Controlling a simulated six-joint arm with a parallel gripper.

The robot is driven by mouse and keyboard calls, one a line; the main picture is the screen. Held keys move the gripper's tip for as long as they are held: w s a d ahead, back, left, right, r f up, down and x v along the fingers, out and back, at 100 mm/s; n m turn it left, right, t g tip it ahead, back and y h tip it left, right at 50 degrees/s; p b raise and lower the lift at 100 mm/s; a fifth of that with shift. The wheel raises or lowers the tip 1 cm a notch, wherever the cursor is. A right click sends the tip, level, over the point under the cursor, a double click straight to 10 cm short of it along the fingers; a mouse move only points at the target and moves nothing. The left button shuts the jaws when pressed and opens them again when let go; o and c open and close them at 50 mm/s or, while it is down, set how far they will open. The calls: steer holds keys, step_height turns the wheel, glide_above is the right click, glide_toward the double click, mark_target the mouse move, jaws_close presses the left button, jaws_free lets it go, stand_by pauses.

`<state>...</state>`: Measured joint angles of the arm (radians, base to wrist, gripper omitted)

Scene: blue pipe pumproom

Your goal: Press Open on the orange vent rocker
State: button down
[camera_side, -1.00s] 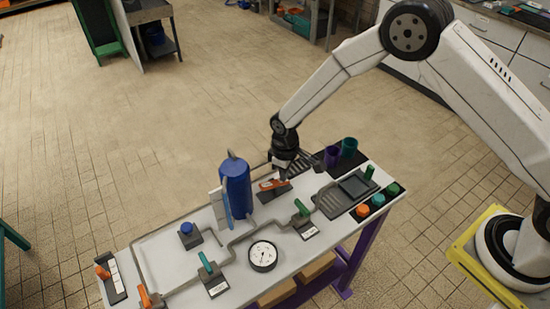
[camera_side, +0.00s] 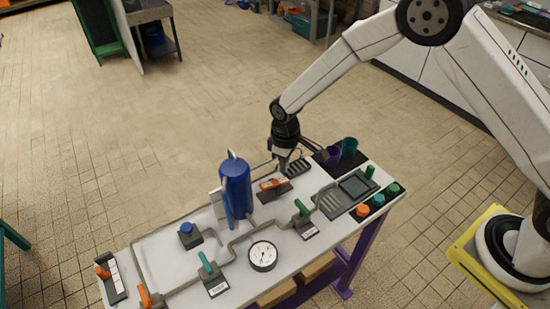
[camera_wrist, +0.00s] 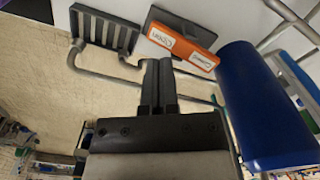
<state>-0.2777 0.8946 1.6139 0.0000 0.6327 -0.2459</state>
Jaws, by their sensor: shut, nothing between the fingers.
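The orange vent rocker (camera_side: 273,184) sits on a dark base on the bench, right of the blue tank in the side view. In the wrist view the rocker (camera_wrist: 184,48) carries a white label at each end; the left one appears to read Open, upside down, though the print is small. My gripper (camera_side: 284,171) points down, just behind the rocker's right end in the side view. In the wrist view my gripper (camera_wrist: 158,62) has its fingers together, empty, just below the rocker's left end. A gap shows between fingertips and rocker; I cannot tell their height.
The blue tank (camera_side: 236,187) stands close beside the rocker and also shows in the wrist view (camera_wrist: 263,105). A dark slatted grille (camera_wrist: 105,30) lies on the rocker's other side. Purple (camera_side: 332,156) and teal (camera_side: 349,147) cups stand to the right. Grey pipes cross the bench.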

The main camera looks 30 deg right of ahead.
mark_target(286, 180)
step_height(286, 180, up, 4)
steer(key=shift+r, duration=0.25)
stand_by(0.4)
steer(key=shift+d, duration=0.1)
steer(key=s+d+r+m+t, duration=0.1)
steer(key=s+d+r+m, duration=0.1)
steer(key=s, duration=0.4)
steer(key=s+d+r+m, duration=0.2)
steer(key=s+d+r, duration=0.2)
steer(key=s+d, duration=0.2)
steer(key=s+d+r+m+t, duration=0.1)
steer(key=s+d+r+m, duration=0.1)
steer(key=s+d, duration=0.3)
steer(key=shift+s+d+r+t, duration=0.15)
steer(key=shift+s+r+t, duration=0.25)
steer(key=shift+s, duration=0.65)
